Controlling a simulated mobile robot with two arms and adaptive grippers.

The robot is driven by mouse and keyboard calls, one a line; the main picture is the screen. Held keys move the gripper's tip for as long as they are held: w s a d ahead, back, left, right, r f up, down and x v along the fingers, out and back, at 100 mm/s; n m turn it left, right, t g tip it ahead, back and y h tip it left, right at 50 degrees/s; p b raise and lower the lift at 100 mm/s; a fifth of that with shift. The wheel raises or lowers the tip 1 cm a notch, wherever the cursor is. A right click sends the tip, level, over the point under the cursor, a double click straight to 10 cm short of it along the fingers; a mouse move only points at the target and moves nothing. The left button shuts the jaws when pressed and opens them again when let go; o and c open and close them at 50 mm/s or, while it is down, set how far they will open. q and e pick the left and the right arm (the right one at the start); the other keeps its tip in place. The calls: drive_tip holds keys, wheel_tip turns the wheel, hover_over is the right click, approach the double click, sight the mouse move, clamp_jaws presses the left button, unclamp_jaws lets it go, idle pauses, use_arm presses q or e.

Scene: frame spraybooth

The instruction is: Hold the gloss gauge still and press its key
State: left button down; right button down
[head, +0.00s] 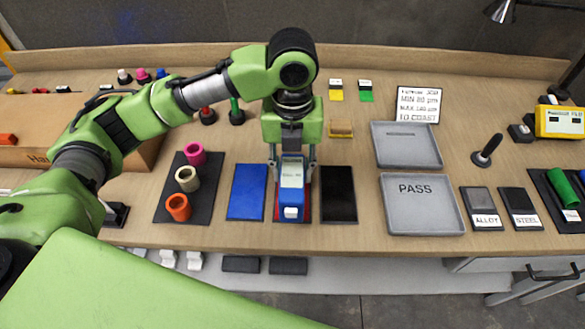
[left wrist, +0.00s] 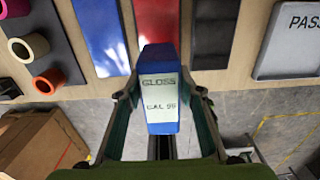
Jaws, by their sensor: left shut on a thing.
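The gloss gauge (head: 292,175) is a blue box with a pale display and a white key (head: 291,212) on its near end. It is over the red panel (head: 307,200), whose edges show around it; I cannot tell whether it touches. My left gripper (head: 292,164) comes down from behind and is shut on the gauge, one finger on each side. In the left wrist view the gauge (left wrist: 160,100) sits between the fingers, and its display reads "GLOSS" and what looks like "CAL 99". The key is not seen there. My right gripper is in neither view.
A blue panel (head: 247,192) and a black panel (head: 338,194) flank the red one. Colored rings stand on a dark mat (head: 165,205) to the left. Grey trays, one marked PASS (head: 421,216), lie right. The bench's front edge is close to the panels.

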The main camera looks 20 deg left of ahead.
use_arm(q)
drive_tip(key=shift+w+a+f+b, duration=0.25)
drive_tip(key=shift+w+f, duration=0.55)
drive_tip(key=shift+w, duration=0.1)
drive_tip(key=shift+w+a+f+b, duration=0.25)
drive_tip(key=shift+w+f, duration=0.6)
drive_tip(key=shift+w+a+f+b, duration=0.25)
drive_tip(key=shift+w+f, duration=0.55)
drive_tip(key=shift+w, duration=0.1)
drive_tip(key=shift+w+f, duration=0.15)
drive_tip(key=shift+f, duration=0.05)
idle(0.3)
drive_tip(key=shift+a+f+p, duration=0.1)
drive_tip(key=shift+p, duration=0.3)
drive_tip(key=shift+f, duration=0.15)
idle(1.1)
